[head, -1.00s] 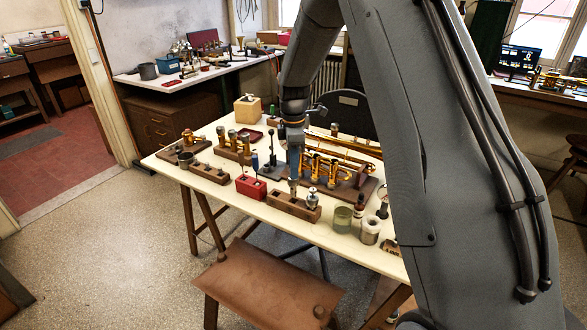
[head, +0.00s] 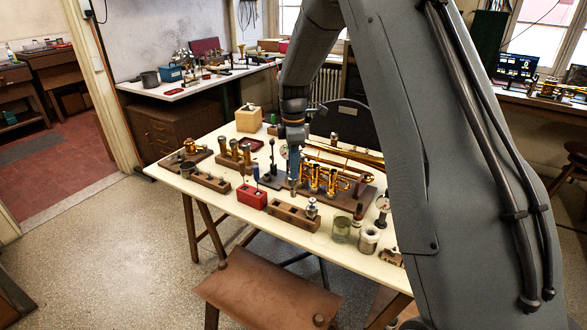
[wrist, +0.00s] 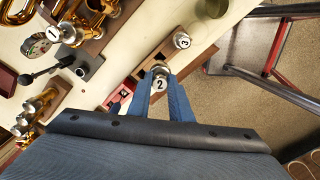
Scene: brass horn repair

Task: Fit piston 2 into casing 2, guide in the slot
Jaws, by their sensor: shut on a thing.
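My gripper (head: 293,172) is shut on piston 2 (wrist: 160,79), a silvery cylinder whose end marked "2" shows between the blue fingers in the wrist view. In the head view, its lower end hangs above the back edge of the wooden piston block (head: 285,214), apparently clear of it. The brass horn with its valve casings (head: 331,181) lies on a brown board, just right of and behind my gripper. Part of it shows in the wrist view (wrist: 98,8), with a silvery piece marked "1" (wrist: 58,34). Casing 2's slot cannot be made out.
Piston 3 (wrist: 181,41) stands in the block. A red box (head: 251,197) stands left of the block, and a dark stand (head: 271,172) is close to my gripper's left. Bare tabletop (head: 262,228) lies along the front edge.

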